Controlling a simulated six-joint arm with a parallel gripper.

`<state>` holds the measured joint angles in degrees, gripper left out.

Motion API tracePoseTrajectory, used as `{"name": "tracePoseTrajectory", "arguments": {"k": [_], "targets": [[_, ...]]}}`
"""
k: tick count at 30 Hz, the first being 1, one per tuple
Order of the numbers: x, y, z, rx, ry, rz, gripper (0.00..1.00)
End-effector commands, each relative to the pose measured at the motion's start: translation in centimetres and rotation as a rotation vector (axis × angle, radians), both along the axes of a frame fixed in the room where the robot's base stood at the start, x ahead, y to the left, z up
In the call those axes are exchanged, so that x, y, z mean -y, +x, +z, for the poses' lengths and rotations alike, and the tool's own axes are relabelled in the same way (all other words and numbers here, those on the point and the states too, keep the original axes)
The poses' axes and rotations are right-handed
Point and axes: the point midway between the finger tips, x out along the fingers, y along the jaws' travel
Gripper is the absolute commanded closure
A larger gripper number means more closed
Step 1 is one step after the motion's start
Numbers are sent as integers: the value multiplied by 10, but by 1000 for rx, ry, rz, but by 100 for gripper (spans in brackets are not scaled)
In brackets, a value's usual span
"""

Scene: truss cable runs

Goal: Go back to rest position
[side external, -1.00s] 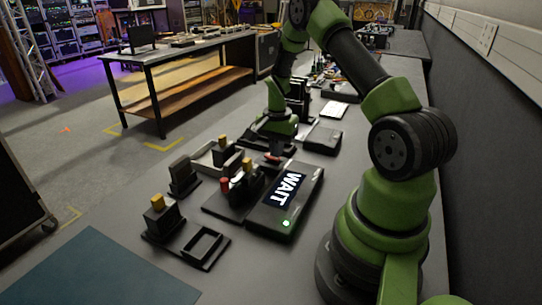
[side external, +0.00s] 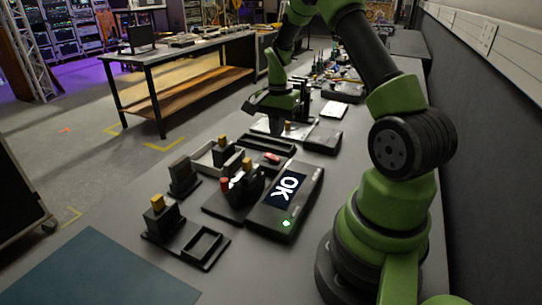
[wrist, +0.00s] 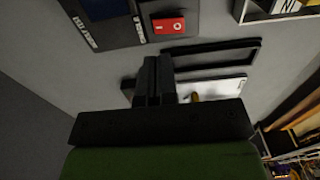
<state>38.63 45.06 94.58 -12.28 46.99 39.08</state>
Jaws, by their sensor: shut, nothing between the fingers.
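My gripper (side external: 277,127) is raised above the bench, past the far end of the screen device. In the wrist view my gripper (wrist: 154,62) has its dark fingers together, with nothing seen between them. The screen device (side external: 270,222) lies on the bench with its screen reading "OK" and a green light lit at its near corner. A small red part (side external: 271,158) lies at the device's far end; in the wrist view it is a red block (wrist: 168,25) with a white mark, apart from my fingers.
An empty black frame (side external: 268,146) lies beyond the device. A dark flat box (side external: 323,140) lies to the right of my gripper.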

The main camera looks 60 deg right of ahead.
Motion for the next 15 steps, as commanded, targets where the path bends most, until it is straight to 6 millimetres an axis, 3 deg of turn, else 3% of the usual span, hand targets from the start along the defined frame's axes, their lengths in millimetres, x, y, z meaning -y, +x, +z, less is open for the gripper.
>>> {"name": "tracePoseTrajectory", "arguments": {"k": [4, 7, 11, 15], "targets": [[-2, 1, 3, 5, -3, 8, 100], [-12, 6, 21, 31, -15, 54, 100], [-44, 12, 66, 103, -48, 190, 100], [-93, 6, 118, 201, -86, 382, 100]]}}
